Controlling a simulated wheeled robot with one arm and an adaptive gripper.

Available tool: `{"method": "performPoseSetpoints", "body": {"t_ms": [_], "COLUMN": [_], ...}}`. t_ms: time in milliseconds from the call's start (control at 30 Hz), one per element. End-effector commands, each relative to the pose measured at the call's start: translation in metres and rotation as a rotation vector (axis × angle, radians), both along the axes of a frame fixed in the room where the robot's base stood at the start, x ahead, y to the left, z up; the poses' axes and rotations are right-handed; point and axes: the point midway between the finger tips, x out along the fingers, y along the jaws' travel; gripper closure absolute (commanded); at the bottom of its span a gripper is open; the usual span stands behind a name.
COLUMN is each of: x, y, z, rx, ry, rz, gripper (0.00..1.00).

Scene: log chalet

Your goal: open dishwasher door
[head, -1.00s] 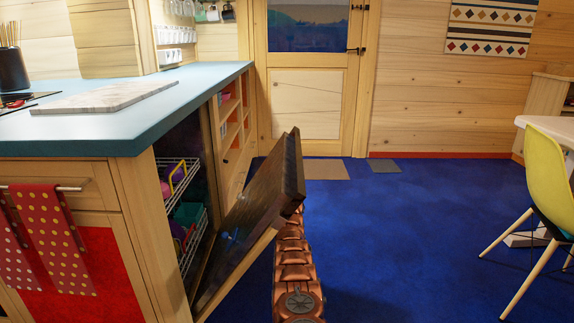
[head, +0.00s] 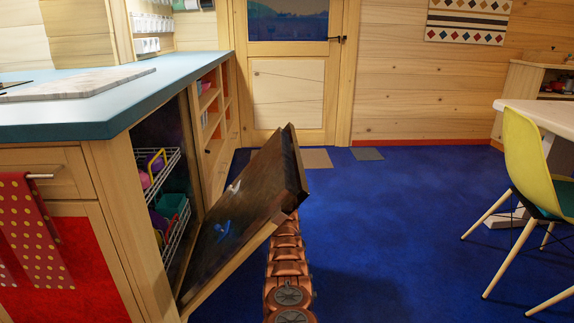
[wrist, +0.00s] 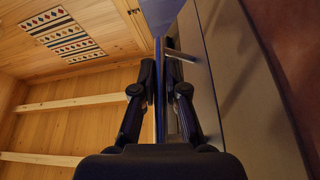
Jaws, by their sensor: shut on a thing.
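The dishwasher door (head: 238,225) is tilted well open, hinged low, with its dark inner face toward the cabinet. Racks (head: 170,215) with colourful dishes show inside the dishwasher. My copper-coloured arm stands just right of the door in the head view; my gripper is hidden behind the door there. In the wrist view my gripper (wrist: 161,75) has its two black fingers closed on a thin part of the door, which runs between them. I cannot tell whether this part is the edge or the handle.
The blue counter (head: 130,92) lies above the dishwasher. A red dotted towel (head: 38,220) hangs at the left. Blue floor (head: 400,230) is clear to the right, up to a yellow chair (head: 530,160) and a white table (head: 545,112).

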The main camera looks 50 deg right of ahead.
Motion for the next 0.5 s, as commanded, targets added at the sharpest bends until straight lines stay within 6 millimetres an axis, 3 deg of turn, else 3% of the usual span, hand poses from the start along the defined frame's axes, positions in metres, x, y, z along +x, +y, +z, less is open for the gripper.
{"method": "performPoseSetpoints", "body": {"t_ms": [33,67,100,300,500], "x": [0.0011,0.0011,0.0011,0.0002,-0.0003], "y": [0.0009,0.001,0.001,0.0002,-0.0001], "z": [-0.0019,-0.0017,-0.0015,-0.0001,0.0004], "rx": [0.001,0.001,0.0,-0.001,-0.001], "ry": [0.001,0.001,0.001,-0.001,-0.001], "rz": [0.001,0.001,0.001,0.0,0.0], "gripper": [1.0,0.87,0.83,0.63,0.63]}}
